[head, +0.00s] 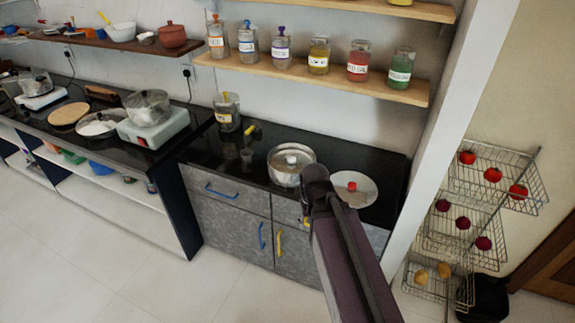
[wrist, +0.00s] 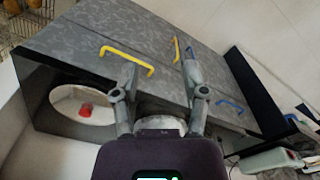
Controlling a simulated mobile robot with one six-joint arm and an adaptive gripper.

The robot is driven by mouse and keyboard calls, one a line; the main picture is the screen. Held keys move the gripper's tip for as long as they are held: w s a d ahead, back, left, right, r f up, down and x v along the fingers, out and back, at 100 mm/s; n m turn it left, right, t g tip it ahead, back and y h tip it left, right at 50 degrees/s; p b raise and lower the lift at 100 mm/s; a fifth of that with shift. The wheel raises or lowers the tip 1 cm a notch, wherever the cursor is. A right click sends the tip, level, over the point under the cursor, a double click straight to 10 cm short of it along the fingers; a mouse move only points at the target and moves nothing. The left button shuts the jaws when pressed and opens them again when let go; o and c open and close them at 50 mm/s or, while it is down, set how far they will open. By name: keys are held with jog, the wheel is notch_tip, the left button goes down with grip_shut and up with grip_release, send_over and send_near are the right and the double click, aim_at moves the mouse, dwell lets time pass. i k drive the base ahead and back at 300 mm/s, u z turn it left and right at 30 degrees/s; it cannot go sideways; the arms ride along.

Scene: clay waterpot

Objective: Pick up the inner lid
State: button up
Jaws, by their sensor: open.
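A metal pot (head: 284,177) stands on the black counter, left of my arm. A pale lid with a small knob (head: 291,158) appears to sit in its mouth; I take this as the inner lid. A round white lid with a red knob (head: 366,187) lies flat on the counter to the right. It also shows in the wrist view (wrist: 68,99). My gripper (wrist: 160,72) is open and empty in the wrist view, its fingers spread wide. A pale rounded part of the pot (wrist: 160,125) shows low between the fingers, mostly hidden by my wrist.
The counter (head: 345,156) has drawers with yellow and blue handles below. A shelf (head: 300,72) with several labelled jars hangs above. A glass jar (head: 227,112) stands at the counter's back left. Wire baskets (head: 470,225) of produce stand right, beyond a white wall edge.

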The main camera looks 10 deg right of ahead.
aim_at(288, 161)
jog(key=z, duration=0.75)
jog(key=i, duration=0.4)
jog(key=u, duration=0.8)
